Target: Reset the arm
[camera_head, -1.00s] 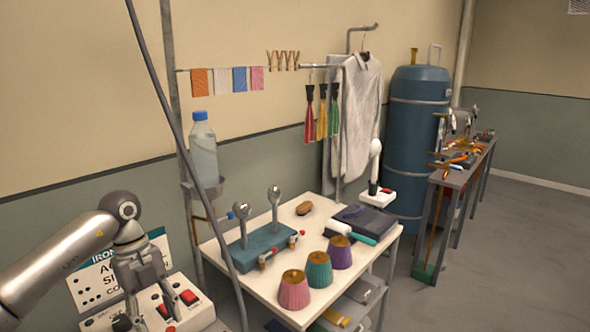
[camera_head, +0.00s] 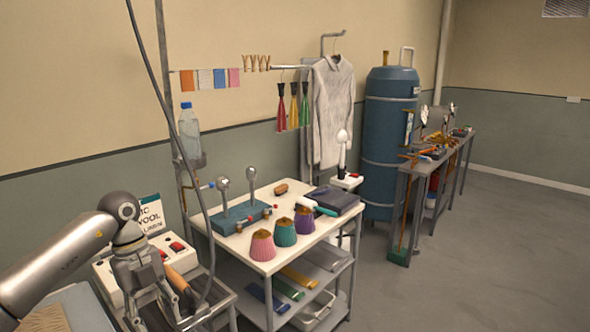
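My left arm comes in from the lower left, and its gripper (camera_head: 160,318) points down at the bottom of the view. Its fingers look spread apart, with nothing seen held between them; the tips are near the lower edge. Behind it is a pale control box (camera_head: 112,277) with red switches. A brown-orange handle-like thing (camera_head: 183,284) shows just right of the gripper; I cannot tell whether they touch. My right gripper is not in view.
A blue tank (camera_head: 390,140) stands behind. The floor at right is clear.

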